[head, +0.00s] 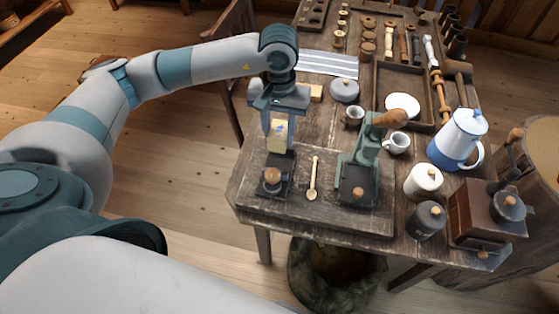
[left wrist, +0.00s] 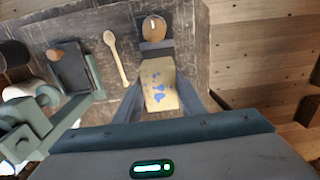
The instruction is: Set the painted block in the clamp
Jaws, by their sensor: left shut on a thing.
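The painted block (head: 277,137) is pale wood with blue marks on its face. My left gripper (head: 279,118) is shut on it and holds it upright, fingers pointing down. In the left wrist view the block (left wrist: 160,88) sits between the two fingers (left wrist: 158,75). What looks like the clamp (head: 272,181) is a small dark fixture with a round wooden knob, near the table's front left. The block is just behind its knob in the head view. The clamp's knob end also shows in the left wrist view (left wrist: 154,28). Whether the block touches the clamp I cannot tell. My right gripper is out of view.
A wooden spoon (head: 313,180) lies right of the clamp. A green press (head: 366,155) with a wooden handle stands farther right. A pale wood block (head: 316,93), a grey lidded pot (head: 344,90) and a cup (head: 354,115) stand behind. A blue-white pot (head: 457,138) is at right.

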